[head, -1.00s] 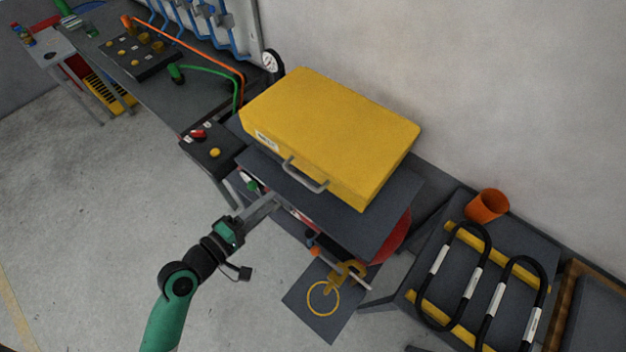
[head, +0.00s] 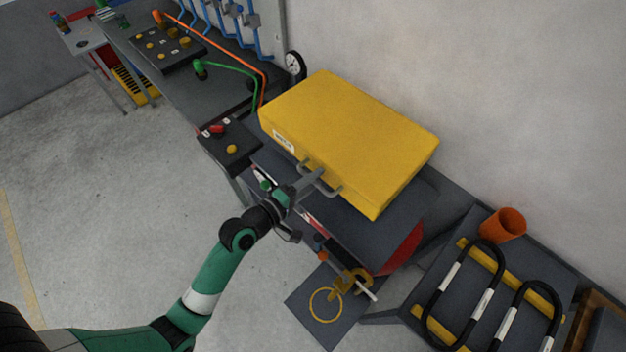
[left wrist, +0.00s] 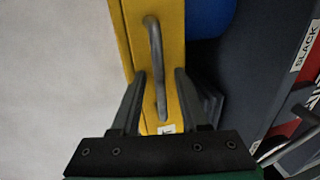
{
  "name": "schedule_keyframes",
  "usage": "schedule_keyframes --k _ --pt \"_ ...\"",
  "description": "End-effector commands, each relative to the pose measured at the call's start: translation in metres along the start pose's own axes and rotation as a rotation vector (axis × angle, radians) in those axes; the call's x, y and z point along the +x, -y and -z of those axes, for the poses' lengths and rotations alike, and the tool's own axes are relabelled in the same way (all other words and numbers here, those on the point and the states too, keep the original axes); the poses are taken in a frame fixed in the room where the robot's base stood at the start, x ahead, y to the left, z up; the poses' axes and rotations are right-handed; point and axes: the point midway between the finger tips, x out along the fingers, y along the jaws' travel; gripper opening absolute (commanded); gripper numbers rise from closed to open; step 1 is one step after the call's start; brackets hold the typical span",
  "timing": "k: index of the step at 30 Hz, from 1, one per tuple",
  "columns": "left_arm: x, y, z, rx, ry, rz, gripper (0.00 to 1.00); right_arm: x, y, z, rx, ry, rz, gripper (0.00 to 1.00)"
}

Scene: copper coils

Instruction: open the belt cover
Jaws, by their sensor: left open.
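The yellow belt cover (head: 350,135) is a box lying shut on the dark machine in the head view. Its grey handle (head: 328,188) is on the front side. My left gripper (head: 312,180) is at the handle, its fingers overlapping it in the head view. In the left wrist view the open fingers of my left gripper (left wrist: 158,85) stand on either side of the handle (left wrist: 155,60), with gaps to it. The yellow cover (left wrist: 172,20) lies behind the handle there. My right gripper is in neither view.
A dark control box (head: 230,145) with red and yellow buttons stands left of the cover. An orange cup (head: 503,224) and black slings (head: 470,290) are on the right table. A yellow ring (head: 325,305) lies on a dark plate below. The wall is close behind the cover.

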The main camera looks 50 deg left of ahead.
Motion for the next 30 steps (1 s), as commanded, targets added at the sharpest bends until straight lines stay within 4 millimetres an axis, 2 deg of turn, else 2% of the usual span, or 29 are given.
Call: schedule_keyframes --k 1,6,8,30 --pt "-0.0001 0.0 0.0 0.0 0.0 0.0 0.39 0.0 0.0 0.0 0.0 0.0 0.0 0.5" --pt "-0.0003 0.0001 -0.0001 0.0 0.0 0.0 0.09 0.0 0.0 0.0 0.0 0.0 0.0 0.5" --pt "-0.0003 0.0001 0.0 0.0 0.0 0.0 0.0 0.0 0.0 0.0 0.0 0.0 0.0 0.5" --pt "-0.0004 -0.0001 -0.0001 0.0 0.0 0.0 0.0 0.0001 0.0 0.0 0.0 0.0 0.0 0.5"
